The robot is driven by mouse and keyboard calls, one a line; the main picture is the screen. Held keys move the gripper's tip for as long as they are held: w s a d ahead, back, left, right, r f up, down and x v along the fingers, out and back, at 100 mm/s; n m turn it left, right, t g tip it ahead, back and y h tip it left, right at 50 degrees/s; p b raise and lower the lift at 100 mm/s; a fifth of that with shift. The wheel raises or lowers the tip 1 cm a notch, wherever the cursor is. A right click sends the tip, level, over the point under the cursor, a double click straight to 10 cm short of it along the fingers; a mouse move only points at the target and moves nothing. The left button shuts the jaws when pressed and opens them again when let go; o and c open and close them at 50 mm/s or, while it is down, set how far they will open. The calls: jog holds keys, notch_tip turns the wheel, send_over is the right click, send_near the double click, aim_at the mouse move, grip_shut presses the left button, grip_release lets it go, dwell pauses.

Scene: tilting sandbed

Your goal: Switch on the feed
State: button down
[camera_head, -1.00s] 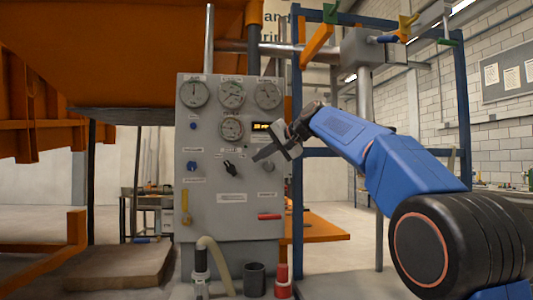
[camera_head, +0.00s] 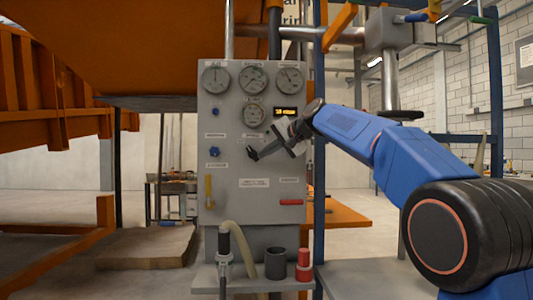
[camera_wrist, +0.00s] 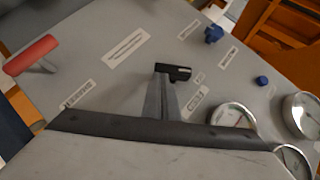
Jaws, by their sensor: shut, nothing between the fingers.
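A grey control panel (camera_head: 212,225) stands ahead with gauges, knobs and levers. A small black switch (camera_head: 250,152) sits mid-panel; it also shows in the wrist view (camera_wrist: 180,73). My gripper (camera_head: 258,155) is shut and empty, its tips at the black switch. In the wrist view, my shut fingers (camera_wrist: 163,75) overlap the switch's left part; whether they touch it is unclear. Part of the switch is hidden behind the fingers in the head view.
Blue knobs (camera_head: 214,152) and a yellow lever (camera_head: 209,190) are on the panel's left. A red handle (camera_head: 291,202) is at lower right. Round gauges (camera_head: 253,79) and a lit display (camera_head: 287,112) are above. A hose (camera_head: 243,240) and red cylinder (camera_head: 304,262) stand below.

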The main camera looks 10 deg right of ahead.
jog(key=shift+d+f+m+t+y, duration=0.1)
jog(key=shift+f+m+t+y, duration=0.35)
jog(key=shift+m+y, duration=0.3)
dwell(0.6)
jog(key=shift+f+m+t+y, duration=0.55)
jog(key=shift+f+m+y, duration=0.1)
jog(key=shift+m+y, duration=0.25)
jog(key=shift+a+f+m+t+y, duration=0.3)
jog(key=shift+f+m+t+y, duration=0.3)
jog(key=shift+m, duration=0.25)
jog(key=shift+a+f+m+t+y, duration=0.25)
jog(key=shift+a+m+t+y, duration=0.1)
jog(key=shift+m+t, duration=0.4)
dwell(1.9)
jog(key=shift+a+f, duration=0.1)
jog(key=shift+f, duration=0.1)
dwell(2.1)
